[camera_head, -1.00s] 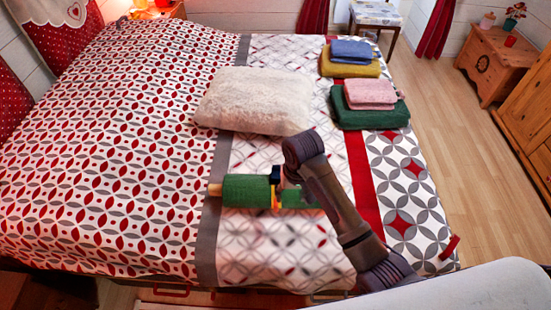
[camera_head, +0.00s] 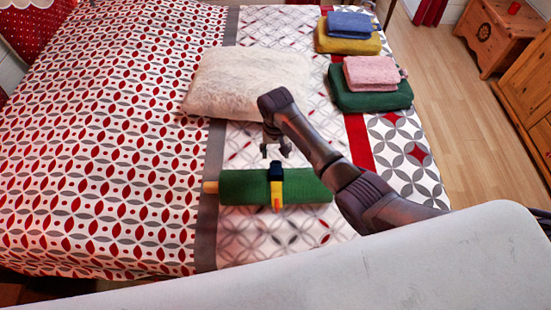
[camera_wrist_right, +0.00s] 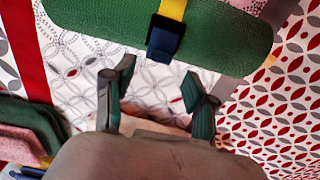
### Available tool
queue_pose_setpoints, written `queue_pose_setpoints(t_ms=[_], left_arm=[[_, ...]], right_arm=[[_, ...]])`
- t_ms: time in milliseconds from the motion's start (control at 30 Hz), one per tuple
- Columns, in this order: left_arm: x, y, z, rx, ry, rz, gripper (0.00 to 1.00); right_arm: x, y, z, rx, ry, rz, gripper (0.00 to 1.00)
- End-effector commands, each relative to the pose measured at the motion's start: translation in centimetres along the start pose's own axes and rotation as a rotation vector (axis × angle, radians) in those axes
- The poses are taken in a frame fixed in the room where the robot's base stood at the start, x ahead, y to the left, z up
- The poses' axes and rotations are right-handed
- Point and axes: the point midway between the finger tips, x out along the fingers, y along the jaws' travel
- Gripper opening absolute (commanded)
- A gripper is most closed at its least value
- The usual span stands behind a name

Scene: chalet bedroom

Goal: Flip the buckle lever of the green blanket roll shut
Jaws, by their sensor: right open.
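The green blanket roll (camera_head: 238,187) lies across the bed, and a pale rod end shows at its left. A yellow strap (camera_head: 276,188) goes around it, with a dark blue buckle piece (camera_head: 276,171) on its upper, far side and an orange-red part lower down. I cannot tell whether the lever is flat. My right gripper (camera_head: 276,153) is open and empty, just beyond the roll on the pillow side. In the right wrist view the open fingers (camera_wrist_right: 158,72) point towards the dark blue piece (camera_wrist_right: 165,38), apart from it. My left gripper is not in view.
A fluffy white pillow (camera_head: 235,80) lies beyond the roll. Folded green (camera_head: 365,100) and pink cloths, and yellow and blue ones behind, are stacked to the right. The patterned bed (camera_head: 110,170) is clear left of the roll. A wooden chest (camera_head: 492,38) stands on the floor.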

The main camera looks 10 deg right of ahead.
Motion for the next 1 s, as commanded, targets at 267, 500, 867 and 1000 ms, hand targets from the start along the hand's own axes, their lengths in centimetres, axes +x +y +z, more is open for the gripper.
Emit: queue_pose_setpoints(t_ms=[267,500,867,1000], left_arm=[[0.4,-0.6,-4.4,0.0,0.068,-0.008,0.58],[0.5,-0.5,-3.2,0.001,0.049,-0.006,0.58],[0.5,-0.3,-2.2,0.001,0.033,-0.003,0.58],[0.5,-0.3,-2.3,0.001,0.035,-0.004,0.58]], right_arm=[[4.3,0.0,0.0,0.0,-0.001,0.001,0.56],[5.2,-0.1,0.0,0.0,0.001,-0.001,0.56],[5.2,0.0,0.0,0.0,0.001,-0.001,0.28],[5.2,0.0,0.0,0.0,0.001,-0.001,0.05]])
